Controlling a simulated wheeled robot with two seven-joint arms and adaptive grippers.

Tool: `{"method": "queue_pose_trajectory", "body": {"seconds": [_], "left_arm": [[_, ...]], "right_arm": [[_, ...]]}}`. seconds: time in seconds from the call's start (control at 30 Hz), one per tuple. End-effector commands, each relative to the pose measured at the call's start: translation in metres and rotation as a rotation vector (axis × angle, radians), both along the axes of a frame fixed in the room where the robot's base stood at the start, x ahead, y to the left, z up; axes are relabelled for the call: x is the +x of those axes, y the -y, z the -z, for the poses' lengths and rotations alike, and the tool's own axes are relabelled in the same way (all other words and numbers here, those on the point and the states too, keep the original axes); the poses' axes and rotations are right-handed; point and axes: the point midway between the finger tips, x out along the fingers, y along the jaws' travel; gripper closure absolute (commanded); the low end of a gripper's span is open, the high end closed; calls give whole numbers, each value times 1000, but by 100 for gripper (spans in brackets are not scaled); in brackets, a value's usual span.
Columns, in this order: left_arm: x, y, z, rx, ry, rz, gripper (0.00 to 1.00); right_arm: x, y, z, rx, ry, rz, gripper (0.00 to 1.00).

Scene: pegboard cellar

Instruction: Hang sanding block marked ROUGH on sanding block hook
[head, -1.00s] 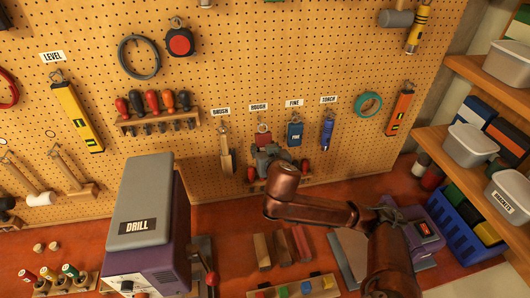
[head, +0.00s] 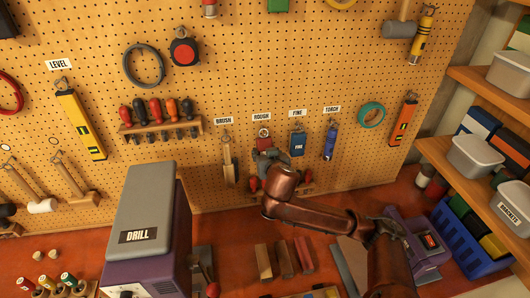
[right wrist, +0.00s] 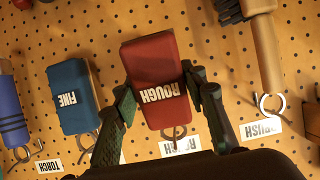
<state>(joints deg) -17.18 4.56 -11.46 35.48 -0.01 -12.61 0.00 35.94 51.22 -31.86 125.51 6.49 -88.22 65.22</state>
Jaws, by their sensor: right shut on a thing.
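The red sanding block marked ROUGH (right wrist: 155,80) is between the two fingers of my right gripper (right wrist: 165,95), which is shut on it. In the right wrist view the board appears upside down. The sanding block hook (right wrist: 172,136) shows at the block's label end, by the ROUGH label (right wrist: 181,146). I cannot tell whether the block's ring is on the hook. In the head view a bit of the red block (head: 263,143) shows below the ROUGH label (head: 262,117), and my right gripper (head: 268,158) covers its lower part. My left gripper is not in view.
The blue FINE block (head: 297,144) hangs close on the right, with the blue torch (head: 330,142) beyond it. The brush (head: 228,160) hangs on the left. A small rack (head: 292,188) is below my gripper. The drill (head: 140,215) stands on the bench at front left.

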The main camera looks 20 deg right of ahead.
Motion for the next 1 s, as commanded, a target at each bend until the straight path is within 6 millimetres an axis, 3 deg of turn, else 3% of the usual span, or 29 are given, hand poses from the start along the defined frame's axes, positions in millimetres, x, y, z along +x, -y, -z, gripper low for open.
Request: {"method": "queue_pose_trajectory", "body": {"seconds": [0.47, 0.5, 0.77, 1.0], "left_arm": [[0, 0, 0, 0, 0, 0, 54], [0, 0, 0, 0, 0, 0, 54], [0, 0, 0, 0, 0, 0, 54], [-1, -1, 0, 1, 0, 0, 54]], "right_arm": [[0, 0, 0, -1, 1, 1, 100], [0, 0, 0, -1, 1, 1, 58], [0, 0, 0, -1, 1, 1, 40], [0, 0, 0, 0, 0, 1, 40]]}}
